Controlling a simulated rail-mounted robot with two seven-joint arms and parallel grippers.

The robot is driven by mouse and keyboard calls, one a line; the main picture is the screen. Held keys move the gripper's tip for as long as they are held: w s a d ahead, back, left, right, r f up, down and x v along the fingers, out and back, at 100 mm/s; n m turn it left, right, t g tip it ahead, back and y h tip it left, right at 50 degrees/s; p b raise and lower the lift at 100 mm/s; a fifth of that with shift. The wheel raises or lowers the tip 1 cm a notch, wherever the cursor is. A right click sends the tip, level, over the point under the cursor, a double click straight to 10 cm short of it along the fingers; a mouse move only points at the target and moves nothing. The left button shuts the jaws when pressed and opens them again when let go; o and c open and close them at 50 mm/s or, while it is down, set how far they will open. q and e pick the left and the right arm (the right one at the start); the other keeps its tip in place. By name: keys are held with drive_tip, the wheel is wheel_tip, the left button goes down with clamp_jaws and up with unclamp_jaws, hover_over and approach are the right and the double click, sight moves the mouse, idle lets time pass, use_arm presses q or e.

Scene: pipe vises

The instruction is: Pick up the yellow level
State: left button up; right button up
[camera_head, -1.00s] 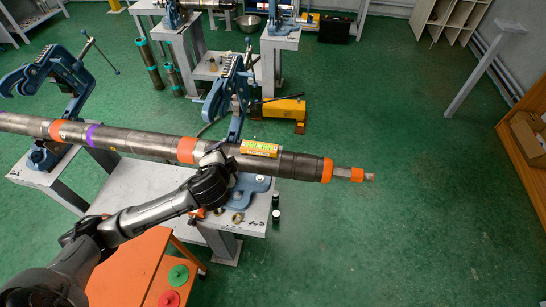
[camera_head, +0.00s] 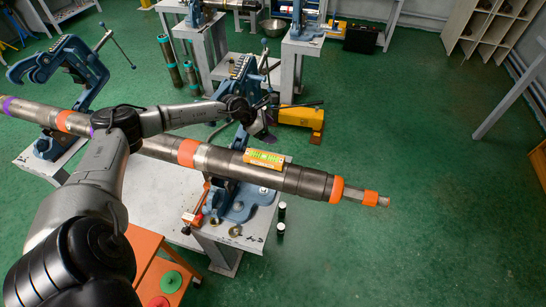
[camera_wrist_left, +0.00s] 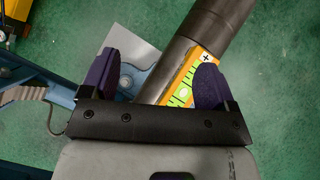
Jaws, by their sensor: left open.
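The yellow level (camera_head: 264,159), with green vials, lies on top of the long grey pipe (camera_head: 312,184) towards its right end. My left gripper (camera_head: 264,132) is open and empty, over the far side of the pipe and just behind the level. In the left wrist view the level (camera_wrist_left: 183,84) shows between the purple fingers of the gripper (camera_wrist_left: 158,72), nearer the right finger, which hides part of it. The dark pipe (camera_wrist_left: 218,25) runs up to the right beyond. My right gripper is not in view.
A blue vise (camera_head: 240,205) on a grey bench (camera_head: 155,205) supports the pipe; another vise (camera_head: 65,70) stands at left. A yellow tool (camera_head: 302,116) is on the floor behind. An orange cart (camera_head: 150,265) is in front. The green floor at right is clear.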

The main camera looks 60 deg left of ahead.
sight(263, 156)
use_arm(q)
drive_tip(key=s+f+m+g, duration=0.1)
drive_tip(key=s, duration=0.1)
drive_tip(key=s+f+m+g, duration=0.1)
drive_tip(key=s+g, duration=0.1)
drive_tip(key=s+f+m+g, duration=0.1)
drive_tip(key=s+m, duration=0.1)
drive_tip(key=shift+d+g, duration=0.4)
drive_tip(key=shift+s, duration=0.2)
drive_tip(key=shift+w+d+f+m+b, duration=0.2)
drive_tip(key=shift+f+b, duration=0.1)
drive_tip(key=shift+f, duration=0.15)
drive_tip(key=shift+w+d+f+m+b, duration=0.1)
drive_tip(key=shift+f+m+b, duration=0.15)
drive_tip(key=shift+f, duration=0.2)
drive_tip(key=b+x, duration=0.2)
drive_tip(key=x, duration=0.3)
drive_tip(key=shift+d, duration=0.1)
drive_tip(key=shift+d+f, duration=0.15)
drive_tip(key=shift+f, duration=0.1)
drive_tip(key=c, duration=1.2)
drive_tip(key=shift+r, duration=0.1)
drive_tip(key=shift+c, duration=0.8)
